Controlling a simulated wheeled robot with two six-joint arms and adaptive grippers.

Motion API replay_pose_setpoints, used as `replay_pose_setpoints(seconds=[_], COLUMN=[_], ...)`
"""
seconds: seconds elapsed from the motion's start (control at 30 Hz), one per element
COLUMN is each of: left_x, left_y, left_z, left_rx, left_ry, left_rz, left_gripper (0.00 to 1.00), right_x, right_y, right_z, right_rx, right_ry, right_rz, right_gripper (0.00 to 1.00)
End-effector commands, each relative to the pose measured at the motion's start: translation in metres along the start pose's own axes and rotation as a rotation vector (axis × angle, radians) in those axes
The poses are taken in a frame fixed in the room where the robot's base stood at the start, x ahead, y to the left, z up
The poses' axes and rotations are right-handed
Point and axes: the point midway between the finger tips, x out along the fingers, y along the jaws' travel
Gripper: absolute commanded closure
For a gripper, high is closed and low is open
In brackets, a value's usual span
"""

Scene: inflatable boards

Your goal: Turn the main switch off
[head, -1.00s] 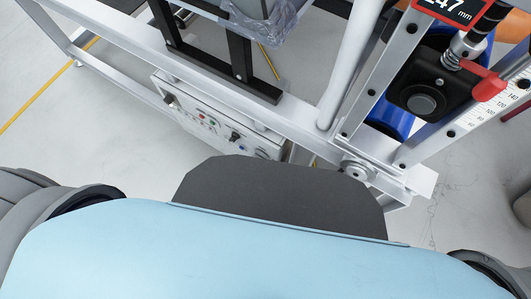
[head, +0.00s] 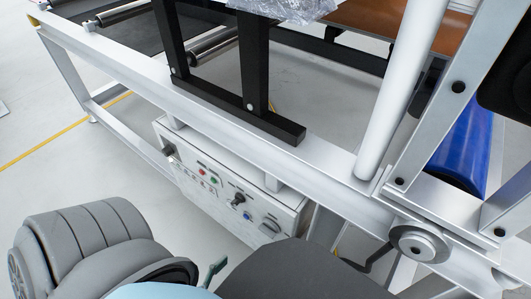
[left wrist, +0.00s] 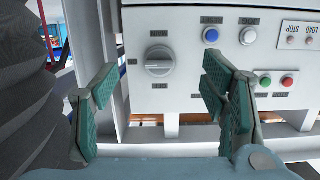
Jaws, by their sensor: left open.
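A white control box (head: 225,185) hangs under the machine frame. A large grey rotary knob (head: 270,227), likely the main switch, sits at its near right end; the label is too small to read. In the left wrist view the knob (left wrist: 159,61) shows its grip bar lying roughly horizontal. My left gripper (left wrist: 155,88) is open and empty, its green-padded fingers to either side of the knob in the picture and apart from it. In the head view only a green fingertip (head: 213,270) shows beside my body. My right gripper is out of sight.
The white frame beam (head: 240,130) runs above the box. Open floor (head: 75,180) lies to the left.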

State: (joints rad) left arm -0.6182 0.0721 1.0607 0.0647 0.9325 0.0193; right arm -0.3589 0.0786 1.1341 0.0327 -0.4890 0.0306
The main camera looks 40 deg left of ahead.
Motion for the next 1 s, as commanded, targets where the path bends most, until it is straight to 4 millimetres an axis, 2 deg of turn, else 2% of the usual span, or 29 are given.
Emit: replay_pose_setpoints(seconds=[0.03,0.1,0.17,0.27,0.37,0.6,0.7,0.83,1.0], left_x=[0.001,-0.002,-0.002,0.008,0.030,0.099,0.119,0.133,0.136], left_y=[0.001,0.001,0.001,0.001,0.001,0.001,0.001,0.001,0.001], left_z=[0.010,-0.003,-0.011,-0.021,-0.027,-0.038,-0.042,-0.045,-0.046], left_rx=[-0.004,-0.009,-0.012,-0.013,-0.013,-0.013,-0.013,-0.013,-0.012], left_ry=[0.070,0.152,0.188,0.203,0.203,0.201,0.199,0.196,0.194], left_rz=[0.001,0.001,0.000,0.000,0.000,0.000,0.000,0.000,0.000], left_gripper=[0.33,0.33,0.33,0.33,0.33,0.33,0.33,0.33,0.33], right_x=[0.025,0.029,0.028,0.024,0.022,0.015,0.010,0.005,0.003], right_y=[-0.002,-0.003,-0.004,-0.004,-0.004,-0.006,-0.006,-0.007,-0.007], right_z=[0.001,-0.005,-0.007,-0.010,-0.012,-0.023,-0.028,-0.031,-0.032], right_rx=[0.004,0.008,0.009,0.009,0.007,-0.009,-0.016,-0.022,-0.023], right_ry=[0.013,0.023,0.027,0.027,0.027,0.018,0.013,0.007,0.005], right_rz=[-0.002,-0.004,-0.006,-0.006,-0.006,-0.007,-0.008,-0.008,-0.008], right_gripper=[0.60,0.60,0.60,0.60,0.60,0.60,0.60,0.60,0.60])
